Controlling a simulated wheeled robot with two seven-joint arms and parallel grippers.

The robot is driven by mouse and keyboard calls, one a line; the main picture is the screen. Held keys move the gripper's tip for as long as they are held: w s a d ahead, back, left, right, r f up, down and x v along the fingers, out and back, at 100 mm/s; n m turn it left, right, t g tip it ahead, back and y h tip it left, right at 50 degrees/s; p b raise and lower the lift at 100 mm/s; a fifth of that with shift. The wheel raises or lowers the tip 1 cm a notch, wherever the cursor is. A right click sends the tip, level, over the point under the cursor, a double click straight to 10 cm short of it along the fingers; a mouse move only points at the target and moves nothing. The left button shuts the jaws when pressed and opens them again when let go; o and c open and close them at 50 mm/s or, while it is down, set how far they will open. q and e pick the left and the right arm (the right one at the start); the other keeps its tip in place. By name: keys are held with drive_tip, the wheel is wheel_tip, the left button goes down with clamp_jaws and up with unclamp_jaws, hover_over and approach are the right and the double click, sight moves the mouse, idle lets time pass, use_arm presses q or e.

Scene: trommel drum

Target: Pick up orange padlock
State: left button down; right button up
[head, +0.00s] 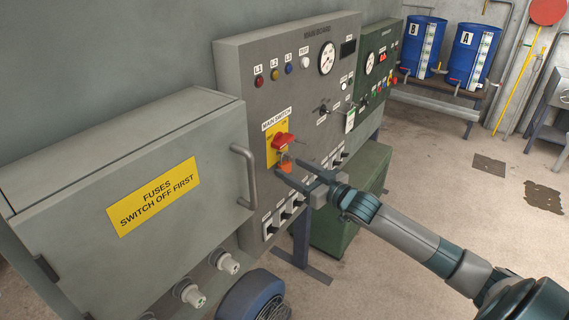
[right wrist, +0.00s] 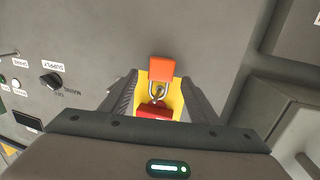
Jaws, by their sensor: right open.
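The orange padlock (head: 286,167) hangs by its shackle below the red handle (head: 283,140) of the main switch, on a yellow plate (head: 271,157) on the grey main board. In the right wrist view the padlock (right wrist: 161,69) lies between and slightly beyond my fingers, its metal shackle by the red handle (right wrist: 154,112). My right gripper (head: 288,168) is open in front of the padlock, one finger on either side of it. The right wrist view shows the open gripper (right wrist: 161,82) with a gap on both sides of the padlock. My left gripper is not in view.
A grey fuse box (head: 180,165) with a protruding handle (head: 244,176) juts out left of the switch. Small breakers (head: 285,214) sit below it. A green panel (head: 377,68) stands to the right. Blue drums (head: 470,53) stand on a far bench. Floor at right is mostly clear.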

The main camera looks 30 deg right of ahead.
drive_tip(key=shift+w+a+f, duration=0.1)
drive_tip(key=shift+w+a, duration=0.05)
drive_tip(key=shift+w, duration=0.45)
drive_tip(key=c, duration=1.2)
